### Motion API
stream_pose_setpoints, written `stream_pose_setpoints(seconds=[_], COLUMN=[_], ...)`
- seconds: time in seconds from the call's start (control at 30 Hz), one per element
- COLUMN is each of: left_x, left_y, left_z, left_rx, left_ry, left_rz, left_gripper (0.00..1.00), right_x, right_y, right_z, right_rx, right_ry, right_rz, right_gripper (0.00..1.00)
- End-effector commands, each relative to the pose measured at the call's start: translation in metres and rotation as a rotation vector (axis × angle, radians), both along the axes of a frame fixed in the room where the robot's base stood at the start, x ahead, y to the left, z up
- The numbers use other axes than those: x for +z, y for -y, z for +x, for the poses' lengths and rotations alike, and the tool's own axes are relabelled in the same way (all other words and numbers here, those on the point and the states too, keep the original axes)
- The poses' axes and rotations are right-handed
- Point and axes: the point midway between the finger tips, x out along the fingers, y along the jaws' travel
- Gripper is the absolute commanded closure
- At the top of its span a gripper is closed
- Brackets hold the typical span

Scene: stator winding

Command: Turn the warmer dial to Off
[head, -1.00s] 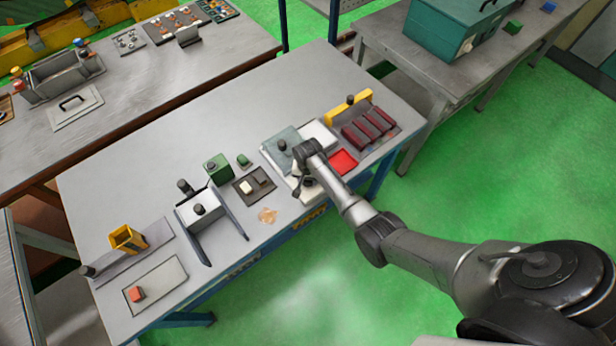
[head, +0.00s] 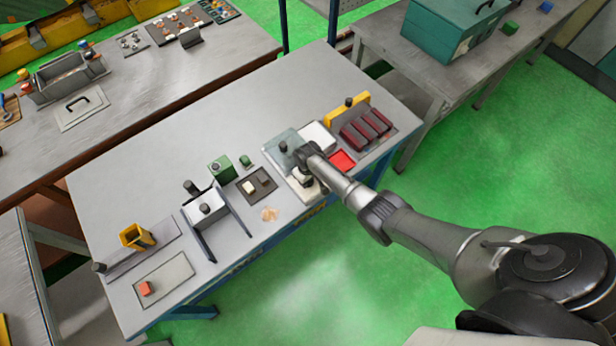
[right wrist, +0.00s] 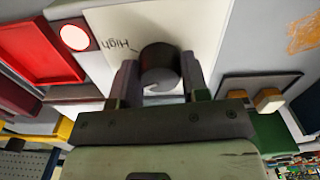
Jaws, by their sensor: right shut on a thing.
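The warmer's dial (right wrist: 160,66) is a dark round knob on a pale panel (right wrist: 110,20) in the right wrist view. The word "High" is printed upside down beside it, to the left. My right gripper (right wrist: 160,78) has one finger on each side of the knob and is shut on it. A pale mark shows on the knob's near face, but I cannot tell its setting. In the head view the warmer (head: 276,150) stands near the table's front right, and my right gripper (head: 306,180) covers the dial. My left gripper is in neither view.
A red tray (head: 342,161) and a rack of dark red bars (head: 366,128) lie right of the warmer. A dark tray with small blocks (head: 257,186) and a green box (head: 221,168) stand to its left.

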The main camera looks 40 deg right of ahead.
Motion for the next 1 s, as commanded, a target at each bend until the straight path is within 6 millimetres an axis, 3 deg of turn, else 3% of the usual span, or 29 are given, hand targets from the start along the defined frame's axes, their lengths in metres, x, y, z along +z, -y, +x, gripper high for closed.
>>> stream_pose_setpoints(seconds=[1.0], left_x=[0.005], left_y=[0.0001], left_z=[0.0], left_rx=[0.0], left_ry=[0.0], left_rz=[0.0], left_gripper=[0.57], right_x=[-0.0007], right_y=[0.001], right_z=[-0.0001], right_rx=[0.906], right_ry=[0.0], right_rz=[-0.002], right_gripper=[0.82])
